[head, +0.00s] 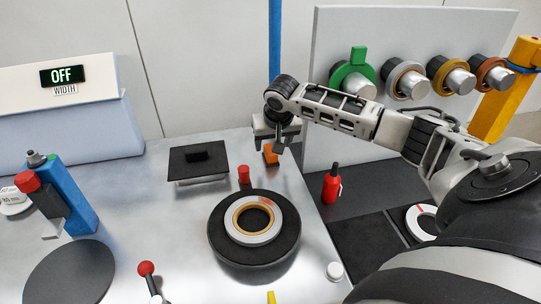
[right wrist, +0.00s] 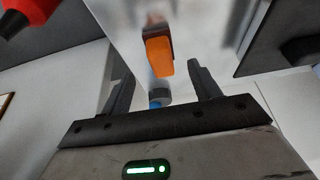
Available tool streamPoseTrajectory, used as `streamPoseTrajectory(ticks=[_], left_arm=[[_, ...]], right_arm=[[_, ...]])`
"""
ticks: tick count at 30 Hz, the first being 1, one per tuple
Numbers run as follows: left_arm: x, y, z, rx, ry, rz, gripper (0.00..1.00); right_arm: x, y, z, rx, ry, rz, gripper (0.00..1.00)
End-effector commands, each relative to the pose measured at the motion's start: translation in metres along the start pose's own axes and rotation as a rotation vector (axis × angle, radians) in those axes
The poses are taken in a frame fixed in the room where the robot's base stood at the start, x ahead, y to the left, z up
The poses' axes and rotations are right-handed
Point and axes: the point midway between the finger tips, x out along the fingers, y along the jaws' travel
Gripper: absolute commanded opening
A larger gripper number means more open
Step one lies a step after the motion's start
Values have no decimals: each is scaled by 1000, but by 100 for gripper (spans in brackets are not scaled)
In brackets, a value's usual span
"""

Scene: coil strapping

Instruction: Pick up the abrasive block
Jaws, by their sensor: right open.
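The abrasive block (head: 271,155), orange with a dark brown part, stands near the back right of the metal table. It also shows in the right wrist view (right wrist: 160,57), beyond the fingertips and roughly centred between them. My right gripper (head: 269,143) is over the block's place on the table, its fingers pointing down and partly covering the block in the head view. In the right wrist view its two fingers (right wrist: 160,78) are spread apart with nothing held between them. I cannot tell the exact gap to the block. My left gripper is not in view.
A red cylinder (head: 244,175) and a coil on a black turntable (head: 255,257) stand in front of the block. A black plate (head: 199,161) lies left of it. A blue post (head: 275,50) rises behind. A red bottle (head: 332,184) stands to the right.

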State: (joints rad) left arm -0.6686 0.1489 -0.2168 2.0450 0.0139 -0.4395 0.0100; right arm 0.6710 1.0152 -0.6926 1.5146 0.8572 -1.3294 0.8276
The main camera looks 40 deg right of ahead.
Motion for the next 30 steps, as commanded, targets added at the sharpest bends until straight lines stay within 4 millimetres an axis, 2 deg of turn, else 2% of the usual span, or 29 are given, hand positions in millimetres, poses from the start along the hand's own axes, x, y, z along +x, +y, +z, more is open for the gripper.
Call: streamPoseTrajectory(ticks=[4, 12, 21, 22, 27, 30], left_arm=[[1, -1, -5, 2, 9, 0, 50], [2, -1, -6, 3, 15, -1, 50], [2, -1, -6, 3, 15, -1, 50], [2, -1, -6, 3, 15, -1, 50], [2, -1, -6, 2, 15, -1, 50], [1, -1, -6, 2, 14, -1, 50]], right_arm=[[10, 0, 0, 0, 0, 1, 62], [48, -2, 2, 1, 0, 1, 62], [54, -2, 2, -2, 2, 0, 62], [54, -2, 2, -1, 2, 0, 56], [54, -2, 2, -1, 2, 0, 12], [54, -2, 2, -1, 2, 0, 12]])
